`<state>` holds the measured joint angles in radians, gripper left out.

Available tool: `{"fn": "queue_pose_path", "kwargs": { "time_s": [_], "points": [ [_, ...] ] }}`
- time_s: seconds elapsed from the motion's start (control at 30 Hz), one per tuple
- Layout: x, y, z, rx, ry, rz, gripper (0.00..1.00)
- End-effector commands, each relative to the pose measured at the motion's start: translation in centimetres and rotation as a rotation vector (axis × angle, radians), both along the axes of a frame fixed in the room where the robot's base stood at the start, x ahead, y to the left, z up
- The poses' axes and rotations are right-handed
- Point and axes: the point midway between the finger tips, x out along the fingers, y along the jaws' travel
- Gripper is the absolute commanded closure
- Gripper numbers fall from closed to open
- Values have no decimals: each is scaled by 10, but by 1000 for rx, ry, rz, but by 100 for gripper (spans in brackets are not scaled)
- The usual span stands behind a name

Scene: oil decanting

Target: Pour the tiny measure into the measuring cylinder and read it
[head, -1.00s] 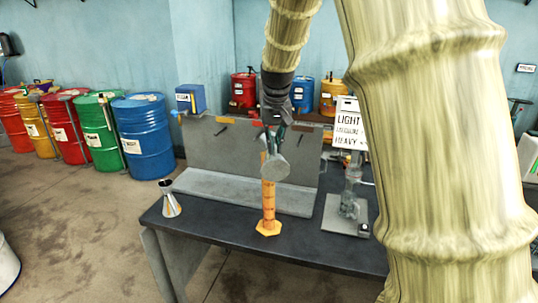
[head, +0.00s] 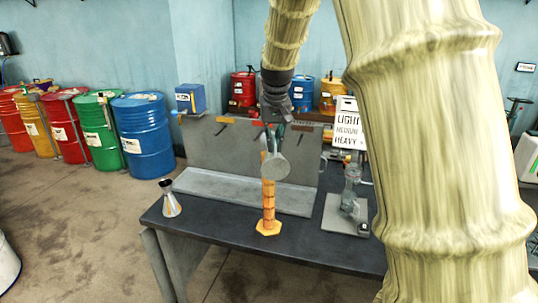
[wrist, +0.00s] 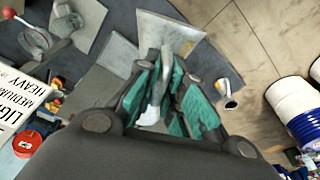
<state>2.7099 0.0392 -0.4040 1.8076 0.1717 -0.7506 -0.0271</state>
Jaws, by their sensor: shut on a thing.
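My gripper (head: 272,138) is shut on the tiny measure (head: 275,168), a small round grey metal cup. It is held directly over the orange measuring cylinder (head: 268,205). The cylinder stands upright on its orange foot on the dark bench and shows darker bands. The measure covers the cylinder's top, so I cannot tell whether they touch or whether liquid is flowing. The level in the cylinder is not readable. In the wrist view my gripper's teal fingers (wrist: 172,98) close around a pale grey piece, probably part of the measure.
A metal funnel-shaped vessel (head: 170,200) stands at the bench's left end. A stand with a glass vessel (head: 350,188) and a LIGHT/MEDIUM/HEAVY sign (head: 348,122) are at right. A grey panel (head: 215,148) rises behind. Bare bench (head: 225,220) lies left of the cylinder.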

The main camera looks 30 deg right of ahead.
Motion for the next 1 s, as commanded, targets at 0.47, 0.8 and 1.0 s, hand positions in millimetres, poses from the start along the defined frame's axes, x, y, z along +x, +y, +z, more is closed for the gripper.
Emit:
{"fn": "queue_pose_path", "kwargs": {
  "time_s": [0.47,0.8,1.0],
  "points": [
    [1,-1,2,6,12,-1,100],
    [1,-2,3,12,24,-1,100],
    [1,-3,4,15,28,-2,100]
  ]
}}
